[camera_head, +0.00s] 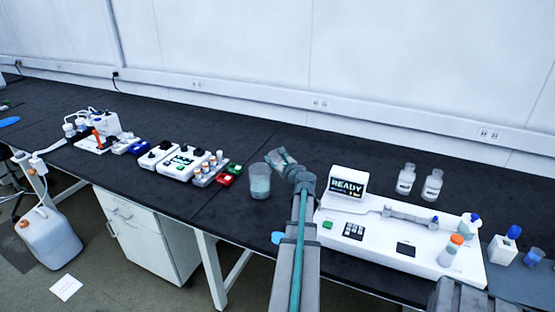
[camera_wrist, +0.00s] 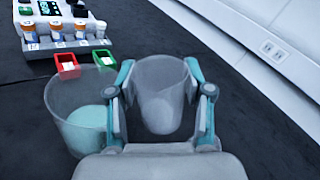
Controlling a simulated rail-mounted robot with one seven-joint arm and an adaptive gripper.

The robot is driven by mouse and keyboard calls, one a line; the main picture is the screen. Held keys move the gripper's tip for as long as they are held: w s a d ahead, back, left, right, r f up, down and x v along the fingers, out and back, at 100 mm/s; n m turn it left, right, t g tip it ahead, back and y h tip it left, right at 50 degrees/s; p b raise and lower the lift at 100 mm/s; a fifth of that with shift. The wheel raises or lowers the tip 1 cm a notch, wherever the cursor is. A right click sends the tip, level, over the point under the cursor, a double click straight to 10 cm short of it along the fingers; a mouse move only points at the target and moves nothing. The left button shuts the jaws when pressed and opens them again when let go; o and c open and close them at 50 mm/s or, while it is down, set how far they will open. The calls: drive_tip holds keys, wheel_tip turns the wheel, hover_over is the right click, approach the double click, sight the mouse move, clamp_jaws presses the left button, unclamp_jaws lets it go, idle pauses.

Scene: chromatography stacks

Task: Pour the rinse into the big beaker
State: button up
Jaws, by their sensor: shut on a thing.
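The big beaker (camera_head: 260,183) stands on the dark bench, left of my gripper, with pale green liquid in its lower part. It also shows in the wrist view (camera_wrist: 85,115) at the left, its right side partly hidden by my gripper. My gripper (camera_head: 285,163) is shut on a smaller clear beaker (camera_wrist: 162,98), held between both fingers. In the head view this small beaker (camera_head: 276,158) looks tilted to the left, its rim near and above the big beaker's right side. Whether it holds liquid I cannot tell clearly. No stream of liquid shows.
A white instrument reading READY (camera_head: 347,187) stands right of my arm. Two clear bottles (camera_head: 406,178) stand behind it. A red tray (camera_head: 225,180) and a green tray (camera_head: 236,169) lie left of the big beaker, near a rack of vials (camera_head: 207,172). The bench behind is clear.

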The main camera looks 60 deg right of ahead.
drive_tip(key=shift+r, duration=0.1)
drive_tip(key=shift+w+a+r+n, duration=0.2)
drive_tip(key=shift+a+r+n, duration=0.2)
drive_tip(key=shift+n, duration=0.1)
drive_tip(key=shift+w+a+f+n+b, duration=0.1)
drive_tip(key=shift+n+b, duration=0.55)
drive_tip(key=shift+b, duration=0.1)
drive_tip(key=shift+a+f+n+b, duration=0.1)
drive_tip(key=shift+n+b, duration=0.55)
drive_tip(key=shift+b, duration=0.1)
idle(0.6)
drive_tip(key=shift+r+n+g+b, duration=0.1)
drive_tip(key=shift+n+g+b, duration=0.2)
drive_tip(key=shift+n, duration=0.1)
idle(0.3)
drive_tip(key=shift+w+n, duration=0.1)
drive_tip(key=shift+n, duration=0.3)
drive_tip(key=shift+a+r+n+h+b, duration=0.15)
drive_tip(key=shift+n+h+b, duration=0.15)
drive_tip(key=shift+n+b, duration=0.25)
drive_tip(key=shift+w+a+n+g+b, duration=0.15)
drive_tip(key=shift+n+g+b, duration=0.15)
drive_tip(key=shift+n+b, duration=0.65)
idle(0.6)
